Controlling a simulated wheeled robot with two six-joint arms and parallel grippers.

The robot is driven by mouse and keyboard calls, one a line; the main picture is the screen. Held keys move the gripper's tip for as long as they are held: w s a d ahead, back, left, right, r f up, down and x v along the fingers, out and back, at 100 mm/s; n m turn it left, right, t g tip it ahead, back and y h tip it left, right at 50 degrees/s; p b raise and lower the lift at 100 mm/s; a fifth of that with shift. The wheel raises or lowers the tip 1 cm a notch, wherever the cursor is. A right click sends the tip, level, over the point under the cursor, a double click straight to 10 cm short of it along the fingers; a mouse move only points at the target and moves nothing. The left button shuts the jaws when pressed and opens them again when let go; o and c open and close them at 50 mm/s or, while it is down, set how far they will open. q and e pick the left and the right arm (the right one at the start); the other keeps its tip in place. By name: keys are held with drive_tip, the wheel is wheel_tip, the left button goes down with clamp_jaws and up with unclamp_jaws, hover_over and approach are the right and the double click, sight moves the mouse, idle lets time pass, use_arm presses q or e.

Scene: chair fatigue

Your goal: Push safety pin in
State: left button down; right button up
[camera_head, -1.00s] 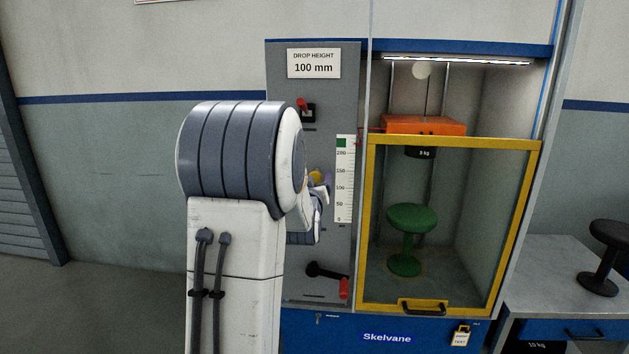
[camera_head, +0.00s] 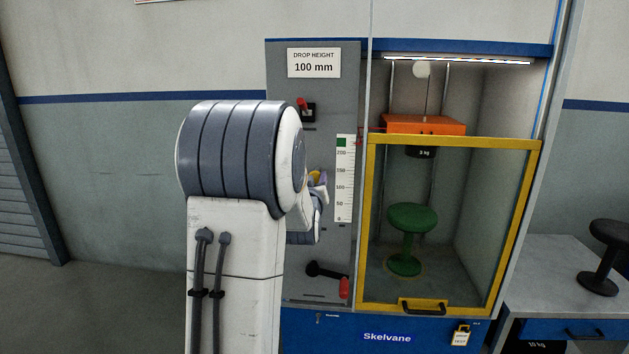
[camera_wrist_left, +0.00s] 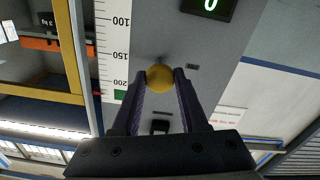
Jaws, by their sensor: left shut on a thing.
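A round yellow knob (camera_wrist_left: 160,78) shows on the grey machine panel (camera_wrist_left: 180,40) in the left wrist view, beside the white height scale. I take it to be the head of the safety pin. My left gripper (camera_wrist_left: 160,80) is shut on it, with one dark purple finger on each side. In the head view my left gripper (camera_head: 318,183) is at the panel, mostly hidden behind my arm, and a bit of the yellow knob (camera_head: 314,176) shows. How far the pin is in cannot be seen. My right gripper is not in view.
The panel carries a red-tipped switch (camera_head: 302,104), a height scale (camera_head: 344,180) and a crank with a red handle (camera_head: 344,288). To the right, a yellow-framed door (camera_head: 535,200) closes off a green stool (camera_head: 411,220) under an orange weight carriage (camera_head: 425,124).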

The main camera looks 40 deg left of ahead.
use_arm(q)
drive_tip(key=shift+w, duration=0.1)
idle(0.6)
drive_tip(key=x, duration=0.3)
drive_tip(key=shift+a+b, duration=0.1)
drive_tip(key=shift+b, duration=0.2)
drive_tip(key=shift+w+a+r, duration=0.1)
drive_tip(key=shift+w+r, duration=0.05)
drive_tip(key=shift+c, duration=2.2)
unclamp_jaws()
drive_tip(key=shift+w, duration=0.1)
drive_tip(key=b+v, duration=0.1)
drive_tip(key=v, duration=0.9)
drive_tip(key=shift+d+b, duration=0.2)
drive_tip(key=shift+b, duration=0.1)
